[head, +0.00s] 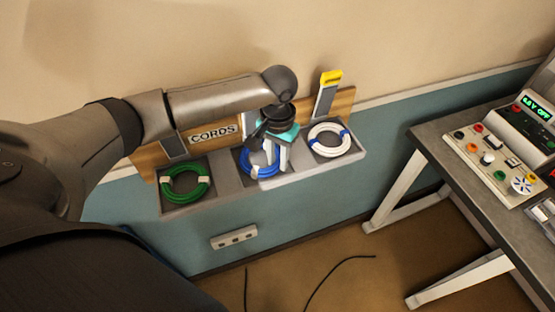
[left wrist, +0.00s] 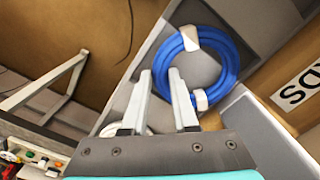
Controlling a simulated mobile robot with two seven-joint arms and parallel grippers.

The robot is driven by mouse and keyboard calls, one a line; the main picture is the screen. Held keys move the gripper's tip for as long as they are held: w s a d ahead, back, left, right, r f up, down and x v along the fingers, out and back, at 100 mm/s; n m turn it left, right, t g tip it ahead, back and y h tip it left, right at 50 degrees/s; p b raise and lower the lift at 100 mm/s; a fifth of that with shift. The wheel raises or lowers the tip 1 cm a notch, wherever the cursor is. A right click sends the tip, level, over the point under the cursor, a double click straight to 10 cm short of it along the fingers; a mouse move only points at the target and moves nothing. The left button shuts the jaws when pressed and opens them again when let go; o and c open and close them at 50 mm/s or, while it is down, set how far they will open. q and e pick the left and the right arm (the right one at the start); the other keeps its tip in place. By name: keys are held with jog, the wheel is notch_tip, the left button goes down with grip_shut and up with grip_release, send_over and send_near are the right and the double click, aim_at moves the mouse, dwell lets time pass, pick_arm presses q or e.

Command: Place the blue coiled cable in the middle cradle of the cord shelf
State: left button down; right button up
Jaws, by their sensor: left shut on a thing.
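The blue coiled cable (head: 246,163) is at the middle cradle of the cord shelf (head: 228,170), partly hidden behind my left gripper (head: 266,170). In the left wrist view the blue coil (left wrist: 232,62) has white ties and appears within the grey cradle (left wrist: 262,22). My left gripper (left wrist: 160,76) is shut on the coil's near side, with one finger inside the ring and one outside. Whether the coil rests fully on the cradle floor cannot be told. My right gripper is not in view.
A green coil (head: 184,182) lies in the left cradle and a white coil (head: 329,141) in the right. A yellow-topped upright (head: 328,92) stands behind the right cradle. A desk (head: 436,134) with control panels stands at right. A socket strip (head: 233,237) is below the shelf.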

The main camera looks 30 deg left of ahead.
pick_arm(q)
jog(key=shift+f, duration=0.1)
jog(key=c, duration=0.7)
grip_release()
notch_tip(320, 180, up, 12)
jog(key=shift+r, duration=0.15)
